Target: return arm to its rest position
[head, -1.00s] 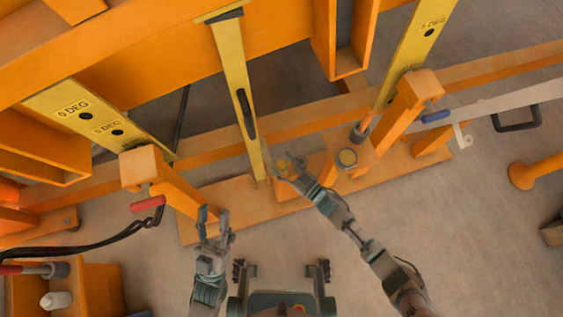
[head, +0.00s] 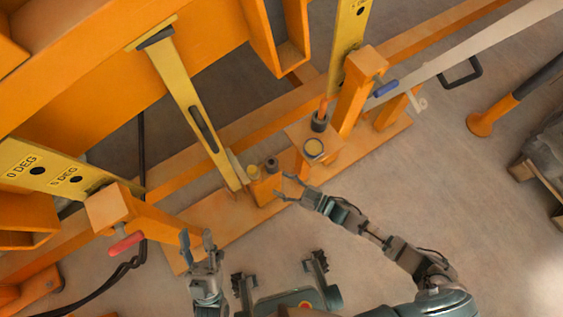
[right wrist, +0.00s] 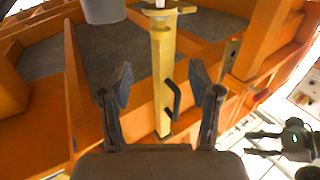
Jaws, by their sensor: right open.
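My right gripper (head: 287,190) is open and empty, just right of an orange block (head: 264,188) at the foot of the yellow slotted bar (head: 190,105). In the right wrist view its two dark fingers (right wrist: 160,88) stand wide apart, with the yellow bar (right wrist: 162,70) seen beyond, between them. My left gripper (head: 197,240) points up the picture at lower left, its fingers apart and nothing between them. It is close to the lower edge of the orange base plate (head: 220,225); contact cannot be told.
A red-handled clamp (head: 126,244) and orange post stand left of my left gripper. A blue-handled pin (head: 386,89) is by the right post. Bare floor (head: 440,180) lies to the right.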

